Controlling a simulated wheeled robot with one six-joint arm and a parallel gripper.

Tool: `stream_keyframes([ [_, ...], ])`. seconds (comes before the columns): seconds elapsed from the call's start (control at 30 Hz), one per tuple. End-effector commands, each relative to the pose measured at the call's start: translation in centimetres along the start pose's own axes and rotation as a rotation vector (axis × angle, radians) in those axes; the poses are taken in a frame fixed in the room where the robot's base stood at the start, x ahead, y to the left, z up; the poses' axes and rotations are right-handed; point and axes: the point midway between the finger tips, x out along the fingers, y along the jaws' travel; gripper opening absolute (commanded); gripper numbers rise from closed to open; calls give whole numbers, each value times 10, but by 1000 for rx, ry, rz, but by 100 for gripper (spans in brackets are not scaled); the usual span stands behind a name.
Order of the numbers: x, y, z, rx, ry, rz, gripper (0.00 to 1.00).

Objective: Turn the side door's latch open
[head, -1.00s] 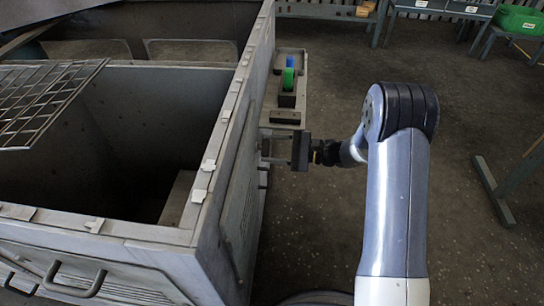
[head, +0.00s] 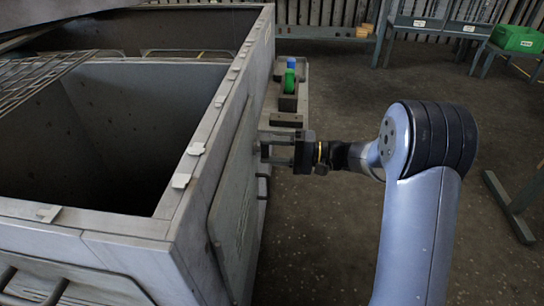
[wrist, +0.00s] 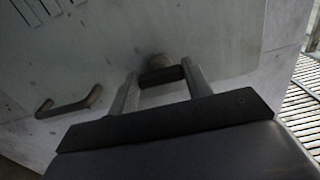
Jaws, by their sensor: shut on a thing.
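The side door (head: 232,190) is a grey panel on the right wall of the housing; it also fills much of the wrist view (wrist: 110,60). The latch (wrist: 160,70) is a small dark bar on a round boss, between my fingers in the wrist view. My gripper (head: 266,147) reaches the door from the right, and its two fingers are shut on the latch. In the head view the latch is hidden by the fingers. A bent door handle (wrist: 70,104) shows at left in the wrist view, apart from my gripper.
A side shelf (head: 302,75) on the housing holds a green item (head: 289,81) and a blue item (head: 291,63), beyond my gripper. The open housing top has a metal grid (head: 35,80). Benches and a green case (head: 517,38) stand at the back. The floor (head: 330,230) near my arm is clear.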

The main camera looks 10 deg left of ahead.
Motion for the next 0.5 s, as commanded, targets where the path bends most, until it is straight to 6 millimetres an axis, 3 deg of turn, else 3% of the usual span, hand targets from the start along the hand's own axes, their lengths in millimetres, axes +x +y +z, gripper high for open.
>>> stream_keyframes([
  [0.5, 0, 1, 0, -30, -1, 2, 24],
])
